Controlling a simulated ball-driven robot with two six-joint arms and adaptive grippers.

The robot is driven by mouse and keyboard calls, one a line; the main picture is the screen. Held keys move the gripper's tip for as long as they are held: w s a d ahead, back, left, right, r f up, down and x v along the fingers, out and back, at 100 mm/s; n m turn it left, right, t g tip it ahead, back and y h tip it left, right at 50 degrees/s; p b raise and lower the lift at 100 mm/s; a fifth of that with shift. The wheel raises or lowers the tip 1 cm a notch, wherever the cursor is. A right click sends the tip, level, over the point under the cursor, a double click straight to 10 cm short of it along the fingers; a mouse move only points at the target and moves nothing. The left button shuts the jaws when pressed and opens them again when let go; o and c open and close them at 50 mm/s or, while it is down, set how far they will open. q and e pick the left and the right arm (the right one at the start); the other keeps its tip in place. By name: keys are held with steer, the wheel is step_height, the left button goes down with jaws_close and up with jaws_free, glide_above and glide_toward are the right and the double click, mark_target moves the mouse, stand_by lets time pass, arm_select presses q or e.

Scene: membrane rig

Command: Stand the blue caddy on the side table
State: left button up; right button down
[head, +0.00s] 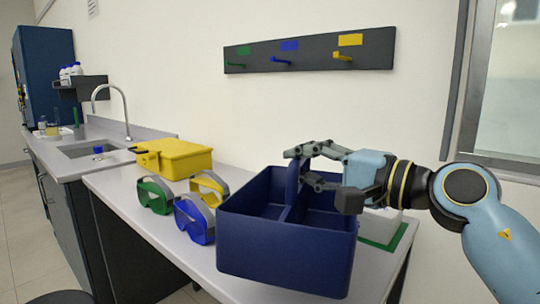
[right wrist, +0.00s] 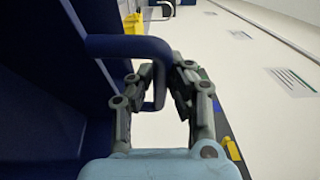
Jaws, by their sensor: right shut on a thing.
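The blue caddy (head: 285,251) is an open dark-blue box with a divider and a central handle. It is upright and large in the front middle of the head view, overlapping the grey table (head: 150,209). I cannot tell whether its base touches the table. My right gripper (head: 301,168) comes from the right and is shut on the caddy's handle. In the right wrist view the fingers (right wrist: 162,85) close around the blue handle bar (right wrist: 125,46), with the caddy wall at left. I cannot tell whether this table is the side table. My left gripper is not in view.
A yellow case (head: 174,158) and green (head: 155,195), yellow (head: 209,188) and blue goggles (head: 195,219) stand left of the caddy. A green-edged mat (head: 383,244) with a whitish object lies behind it at right. A hook rail (head: 310,52) and sink (head: 95,149) are farther back.

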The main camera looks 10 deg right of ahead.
mark_target(299, 194)
steer(key=shift+w+a, duration=0.1)
step_height(299, 194, down, 5)
steer(key=b, duration=0.3)
steer(key=shift+f+b, duration=0.2)
steer(key=shift+b, duration=0.15)
steer(key=shift+f+b, duration=0.4)
steer(key=shift+f, duration=0.2)
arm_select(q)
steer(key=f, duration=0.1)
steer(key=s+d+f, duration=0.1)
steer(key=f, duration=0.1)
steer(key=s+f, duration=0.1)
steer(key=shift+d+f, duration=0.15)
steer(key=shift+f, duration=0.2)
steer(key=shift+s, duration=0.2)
arm_select(e)
steer(key=c, duration=1.2)
jaws_free()
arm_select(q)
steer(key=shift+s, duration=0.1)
arm_select(e)
steer(key=shift+f, duration=0.1)
